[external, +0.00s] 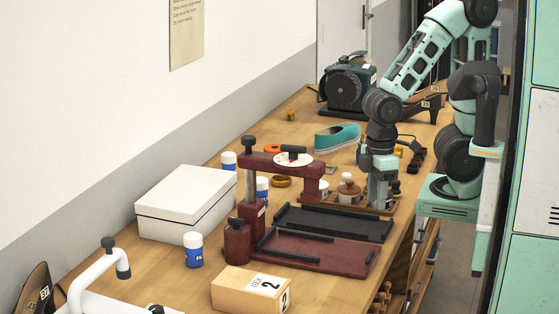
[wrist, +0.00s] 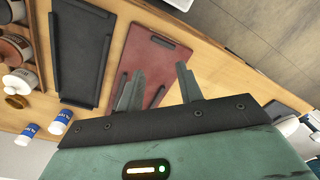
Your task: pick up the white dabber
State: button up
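A pale, whitish jar with a rounded knob, which looks like the white dabber (wrist: 20,82), stands at the left edge of the wrist view. In the external view it seems to be the pale jar (external: 322,187), partly hidden by the red press. A brown jar (external: 348,189) stands beside it on a wooden rack (external: 347,204); a dark jar shows at the wrist view's corner. My gripper (external: 381,207) points down at the right part of the rack. In the wrist view its fingers (wrist: 160,72) are apart, with nothing between them, well right of the pale jar.
A dark tray (external: 333,222) and a maroon board (external: 315,249) lie in front of the rack. The red press (external: 265,162) rises at their left.

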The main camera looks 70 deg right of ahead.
jog(key=shift+o, duration=0.3)
jog(key=o, duration=0.4)
jog(key=w+d+r+m+p, duration=0.2)
jog(key=w+d+m, duration=0.3)
jog(key=w+m, duration=0.3)
jog(key=m+p, duration=0.4)
jog(key=m, duration=1.6)
send_over(347, 174)
jog(key=shift+y, duration=0.4)
jog(key=f, duration=0.6)
jog(key=d+f, duration=0.1)
jog(key=f, duration=0.3)
jog(key=shift+s, duration=0.15)
jog(key=shift+w+a+f+p, duration=0.1)
jog(key=shift+a+f+p, duration=0.1)
jog(key=shift+f, duration=0.75)
jog(key=shift+w+a+f+p, duration=0.15)
jog(key=shift+f+p, duration=0.1)
jog(key=shift+f, duration=0.75)
jog(key=shift+a+f+p, duration=0.15)
jog(key=shift+f+p, duration=0.05)
jog(key=shift+f, duration=0.75)
